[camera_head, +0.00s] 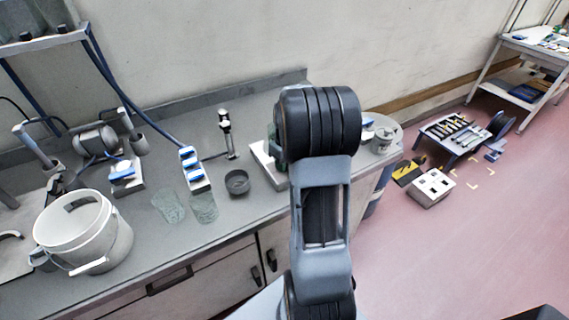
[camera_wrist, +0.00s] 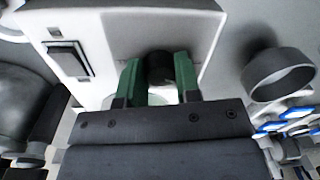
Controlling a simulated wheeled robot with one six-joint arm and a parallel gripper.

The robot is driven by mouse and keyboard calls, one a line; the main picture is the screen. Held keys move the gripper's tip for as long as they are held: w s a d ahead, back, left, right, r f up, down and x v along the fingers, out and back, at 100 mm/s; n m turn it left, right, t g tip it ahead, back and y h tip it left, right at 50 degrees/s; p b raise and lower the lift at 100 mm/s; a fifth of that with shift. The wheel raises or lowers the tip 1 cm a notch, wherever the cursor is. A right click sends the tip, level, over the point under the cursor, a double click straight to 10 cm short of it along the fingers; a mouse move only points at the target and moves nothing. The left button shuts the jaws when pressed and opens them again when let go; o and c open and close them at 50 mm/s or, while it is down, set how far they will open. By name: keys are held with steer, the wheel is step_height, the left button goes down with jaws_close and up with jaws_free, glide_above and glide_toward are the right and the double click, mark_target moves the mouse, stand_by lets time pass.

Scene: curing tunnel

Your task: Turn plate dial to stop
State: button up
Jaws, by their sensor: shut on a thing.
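The plate (camera_wrist: 110,20) is a white box-shaped device whose front fills the top of the wrist view. Its dial (camera_wrist: 160,62) is a dark round knob on that front. My gripper (camera_wrist: 158,76) has its green fingers on either side of the dial and is shut on it. The fingers hide the sides of the dial, and no mark on it can be read. In the head view my arm covers the gripper and most of the plate, leaving a pale edge of the plate (camera_head: 266,166) showing.
A rocker switch (camera_wrist: 70,60) sits left of the dial. A dark bowl (camera_head: 237,183) stands near the plate, with two glass beakers (camera_head: 203,207), a power strip (camera_head: 195,168) and a white bucket (camera_head: 84,236) further left on the grey bench. A small stand (camera_head: 227,135) rises behind.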

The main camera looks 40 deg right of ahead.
steer(key=shift+n, duration=2)
steer(key=o, duration=0.9)
steer(key=shift+r, duration=0.1)
steer(key=r, duration=1.3)
steer(key=shift+w+d+r, duration=0.2)
steer(key=shift+d+r, duration=0.1)
steer(key=shift+r, duration=0.05)
